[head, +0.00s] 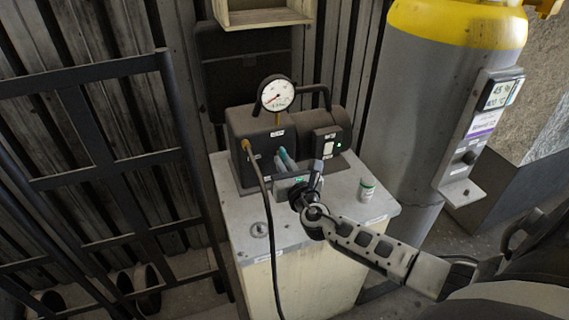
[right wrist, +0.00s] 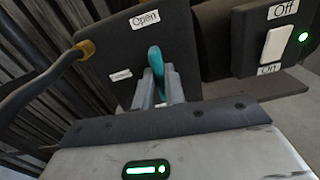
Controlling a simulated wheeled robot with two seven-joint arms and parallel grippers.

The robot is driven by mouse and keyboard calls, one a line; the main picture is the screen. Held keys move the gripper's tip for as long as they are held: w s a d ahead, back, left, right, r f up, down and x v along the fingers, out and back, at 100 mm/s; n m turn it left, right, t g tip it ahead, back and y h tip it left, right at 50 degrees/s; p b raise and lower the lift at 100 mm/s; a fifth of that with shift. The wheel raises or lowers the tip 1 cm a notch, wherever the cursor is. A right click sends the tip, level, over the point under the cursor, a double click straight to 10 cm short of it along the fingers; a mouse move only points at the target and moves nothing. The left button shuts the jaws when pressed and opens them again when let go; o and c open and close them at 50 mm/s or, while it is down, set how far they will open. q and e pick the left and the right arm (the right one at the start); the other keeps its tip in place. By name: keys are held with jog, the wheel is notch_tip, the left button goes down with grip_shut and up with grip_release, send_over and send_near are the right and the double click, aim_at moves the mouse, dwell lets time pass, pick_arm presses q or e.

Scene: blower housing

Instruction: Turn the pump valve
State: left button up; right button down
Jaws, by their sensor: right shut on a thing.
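The pump (head: 290,135) is a dark box-like machine on a pale cabinet. Its valve handle is teal; in the right wrist view the handle (right wrist: 157,66) stands nearly upright, leaning slightly, under an "Open" label (right wrist: 145,20). My right gripper (head: 284,163) reaches in from the lower right at the pump's front. In the right wrist view its two grey fingers (right wrist: 159,88) are shut around the handle's lower part, hiding it. My left gripper is not in view.
A gauge (head: 276,94) tops the pump. A rocker switch (right wrist: 274,45) with a green light sits right of the valve. A dark hose (head: 262,190) hangs in front. A small jar (head: 367,190) stands on the cabinet top (head: 340,205). A large grey cylinder (head: 420,110) rises at right.

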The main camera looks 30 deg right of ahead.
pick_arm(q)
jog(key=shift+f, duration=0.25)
pick_arm(e)
jog(key=shift+f+m, duration=0.1)
jog(key=shift+m, duration=0.2)
pick_arm(q)
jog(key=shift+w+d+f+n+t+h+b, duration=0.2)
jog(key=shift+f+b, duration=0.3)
jog(key=shift+b, duration=1.1)
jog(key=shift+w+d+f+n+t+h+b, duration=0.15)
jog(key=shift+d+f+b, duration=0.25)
jog(key=shift+b, duration=1.2)
pick_arm(e)
jog(key=shift+m, duration=8.2)
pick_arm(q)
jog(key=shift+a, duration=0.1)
pick_arm(e)
jog(key=c, duration=1.5)
grip_release()
jog(key=shift+o, duration=0.2)
